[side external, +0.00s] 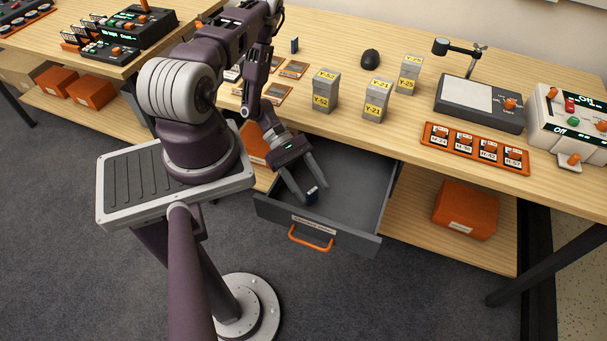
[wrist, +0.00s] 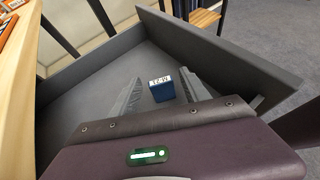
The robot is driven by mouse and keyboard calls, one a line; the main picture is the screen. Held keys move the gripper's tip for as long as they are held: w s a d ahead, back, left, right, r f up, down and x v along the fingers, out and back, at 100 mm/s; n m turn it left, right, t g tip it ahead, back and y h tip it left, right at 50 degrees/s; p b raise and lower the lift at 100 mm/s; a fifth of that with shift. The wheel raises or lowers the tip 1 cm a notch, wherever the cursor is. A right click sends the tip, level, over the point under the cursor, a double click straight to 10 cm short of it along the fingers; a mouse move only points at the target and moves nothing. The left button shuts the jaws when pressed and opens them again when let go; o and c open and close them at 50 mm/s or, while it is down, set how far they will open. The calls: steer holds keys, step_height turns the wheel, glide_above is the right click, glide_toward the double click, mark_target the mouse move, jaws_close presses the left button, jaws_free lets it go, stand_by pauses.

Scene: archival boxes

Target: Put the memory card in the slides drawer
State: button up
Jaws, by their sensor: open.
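An open grey drawer (side external: 348,200) with an orange handle (side external: 310,238) and a front label too small to read is pulled out under the table. A small dark blue memory card (side external: 312,194) with a white label is in the drawer, near its front; it also shows in the wrist view (wrist: 162,90). My gripper (side external: 308,190) reaches down into the drawer, and its fingers are spread apart. In the wrist view the card is between and just beyond the open fingertips (wrist: 165,84), with gaps at its sides. Whether the card rests flat on the drawer floor is hard to tell.
Grey boxes with yellow labels (side external: 376,103) stand on the table above the drawer. An orange tray of labelled pieces (side external: 476,146) and a grey device (side external: 480,104) are to the right. An orange box (side external: 466,209) sits on the lower shelf. The drawer walls (wrist: 215,47) surround my fingers.

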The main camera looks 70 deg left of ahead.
steer(key=v, duration=0.8)
steer(key=shift+w+r, duration=0.15)
steer(key=shift+r, duration=0.05)
steer(key=w+d+r+m+g+y, duration=0.25)
steer(key=r+m, duration=0.35)
steer(key=r, duration=0.6)
steer(key=w+d+r+m+g+y, duration=0.25)
steer(key=w+d+r+m, duration=0.2)
steer(key=r, duration=0.75)
steer(key=s+d+r+m+t+y, duration=0.3)
steer(key=s+r+m, duration=0.2)
steer(key=s+r, duration=0.1)
steer(key=s+d+r+m+t+y, duration=0.3)
steer(key=s+d+r+m+t, duration=0.1)
steer(key=s+r+m, duration=0.1)
step_height(320, 180, up, 3)
steer(key=shift+s+d+f+y, duration=0.15)
steer(key=shift+s+y, duration=0.25)
steer(key=shift+s, duration=0.45)
